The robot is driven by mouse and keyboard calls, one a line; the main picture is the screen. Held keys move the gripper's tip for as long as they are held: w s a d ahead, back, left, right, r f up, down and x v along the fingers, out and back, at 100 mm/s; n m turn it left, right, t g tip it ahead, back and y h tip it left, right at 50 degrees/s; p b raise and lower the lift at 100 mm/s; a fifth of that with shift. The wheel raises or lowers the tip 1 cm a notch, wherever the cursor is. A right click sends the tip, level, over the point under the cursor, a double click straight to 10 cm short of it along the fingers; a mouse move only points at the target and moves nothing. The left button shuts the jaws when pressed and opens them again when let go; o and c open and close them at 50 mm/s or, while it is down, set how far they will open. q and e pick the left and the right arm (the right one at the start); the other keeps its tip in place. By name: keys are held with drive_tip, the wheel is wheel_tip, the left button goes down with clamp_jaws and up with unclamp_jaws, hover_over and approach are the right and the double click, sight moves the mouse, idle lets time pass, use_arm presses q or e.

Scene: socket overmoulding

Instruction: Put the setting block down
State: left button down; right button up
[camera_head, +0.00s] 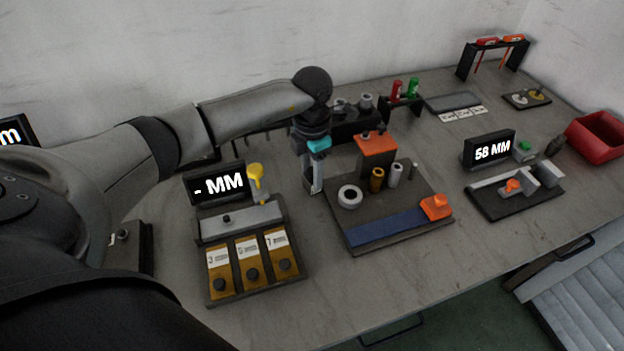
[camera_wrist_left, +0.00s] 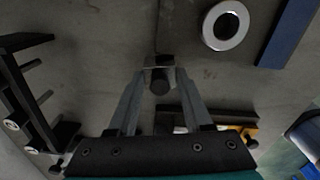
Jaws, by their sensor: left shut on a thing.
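My left gripper (camera_head: 313,190) points down above the table, between the gauge stand with the "- MM" display (camera_head: 219,186) and the dark work plate (camera_head: 385,238). In the left wrist view my left gripper (camera_wrist_left: 160,82) is shut on a small dark piece with a round knob, the setting block (camera_wrist_left: 160,86). Most of the block is hidden by the fingers in the head view. I cannot tell whether it touches the table. Three mustard slots marked 3, 5 and 7 (camera_head: 250,262), each with a black knob, lie in the tray left of the gripper. My right gripper is not in view.
The work plate carries a white ring (camera_head: 349,196), a blue strip (camera_head: 385,228), an orange block (camera_head: 436,206) and small cylinders. A yellow-topped post (camera_head: 256,178) stands left of the gripper. A "58 MM" gauge (camera_head: 489,149) and a red bin (camera_head: 597,136) stand right.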

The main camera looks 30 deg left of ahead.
sight(312, 170)
use_arm(q)
drive_tip(key=shift+r, duration=0.1)
wheel_tip(312, 170, up, 20)
drive_tip(key=p, duration=0.2)
drive_tip(key=shift+d, duration=0.15)
